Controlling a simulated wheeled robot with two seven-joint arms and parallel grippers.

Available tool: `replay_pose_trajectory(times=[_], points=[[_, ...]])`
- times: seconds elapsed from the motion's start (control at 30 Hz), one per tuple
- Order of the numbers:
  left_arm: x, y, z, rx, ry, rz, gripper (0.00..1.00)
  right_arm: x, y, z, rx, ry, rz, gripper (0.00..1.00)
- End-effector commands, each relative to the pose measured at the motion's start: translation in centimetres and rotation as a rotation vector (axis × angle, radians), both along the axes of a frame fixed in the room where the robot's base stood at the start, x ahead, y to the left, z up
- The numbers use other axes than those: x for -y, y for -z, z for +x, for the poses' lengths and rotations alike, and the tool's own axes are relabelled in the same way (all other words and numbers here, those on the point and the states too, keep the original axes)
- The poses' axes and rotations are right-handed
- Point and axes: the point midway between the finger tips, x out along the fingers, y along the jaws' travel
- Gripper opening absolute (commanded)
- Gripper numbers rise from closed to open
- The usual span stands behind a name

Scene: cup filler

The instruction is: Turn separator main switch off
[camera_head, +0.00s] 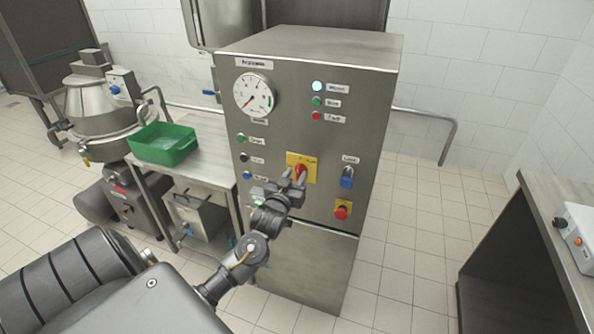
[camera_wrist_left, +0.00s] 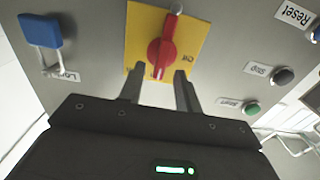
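The separator main switch is a red rotary knob (camera_head: 300,172) on a yellow plate (camera_head: 291,159), set in the front of a steel cabinet (camera_head: 307,210). My left gripper (camera_head: 294,176) is at the knob in the head view. In the left wrist view the red knob (camera_wrist_left: 161,54) stands between and just beyond the fingertips of my left gripper (camera_wrist_left: 158,75). The fingers are apart, with a gap on each side of the knob. The plate (camera_wrist_left: 187,35) carries partly readable lettering. My right gripper is not in view.
A blue padlock (camera_head: 347,178) hangs right of the switch, above a red emergency button (camera_head: 342,211). Push buttons and a round gauge (camera_head: 254,94) share the panel. A green bin (camera_head: 163,144) stands on a steel table at left. A counter (camera_head: 548,217) stands at right.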

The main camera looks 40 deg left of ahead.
Motion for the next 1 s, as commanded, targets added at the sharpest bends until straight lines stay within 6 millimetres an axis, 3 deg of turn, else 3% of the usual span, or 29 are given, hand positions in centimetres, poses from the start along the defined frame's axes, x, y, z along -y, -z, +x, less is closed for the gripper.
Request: replay_pose_trajectory(times=[0.2, 0.5, 0.77, 1.0], points=[[-0.6, 0.0, 1.7, -0.001, 0.000, 0.000, 0.34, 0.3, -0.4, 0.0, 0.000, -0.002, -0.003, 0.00], [-0.6, 0.1, 1.8, -0.001, 0.001, 0.000, 0.34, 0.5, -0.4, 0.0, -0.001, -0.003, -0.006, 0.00], [-0.6, 0.1, 1.8, -0.001, 0.000, 0.000, 0.00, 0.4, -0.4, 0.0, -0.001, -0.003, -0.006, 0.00], [-0.6, 0.1, 1.8, 0.001, 0.000, -0.007, 0.00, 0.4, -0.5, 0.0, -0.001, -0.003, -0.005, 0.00]])
